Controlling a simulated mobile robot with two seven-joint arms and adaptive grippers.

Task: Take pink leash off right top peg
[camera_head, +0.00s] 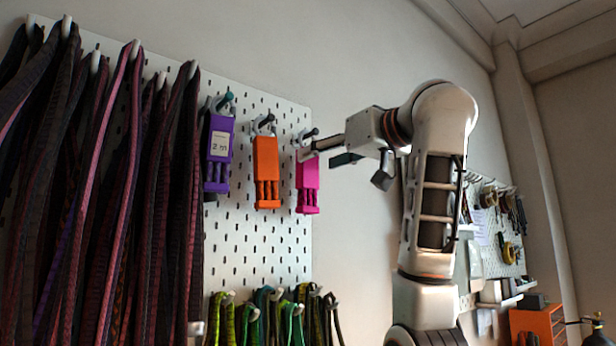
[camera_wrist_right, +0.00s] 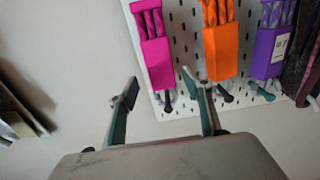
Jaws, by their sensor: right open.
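The pink leash (camera_head: 308,184) hangs from the right top peg (camera_head: 309,133) of the white pegboard. My right gripper (camera_head: 322,157) is open at the pegboard's right edge, its fingers close to the leash's upper part. In the right wrist view the pink leash (camera_wrist_right: 154,50) shows upside down, beyond the open fingers (camera_wrist_right: 168,95) and not between them. Whether a finger touches the leash in the head view I cannot tell. My left gripper is in neither view.
An orange leash (camera_head: 266,170) and a purple leash (camera_head: 218,153) hang left of the pink one. Many dark straps (camera_head: 95,190) fill the pegboard's left side. Green straps (camera_head: 262,318) hang below. Bare wall (camera_head: 350,245) lies right of the pegboard (camera_head: 255,250).

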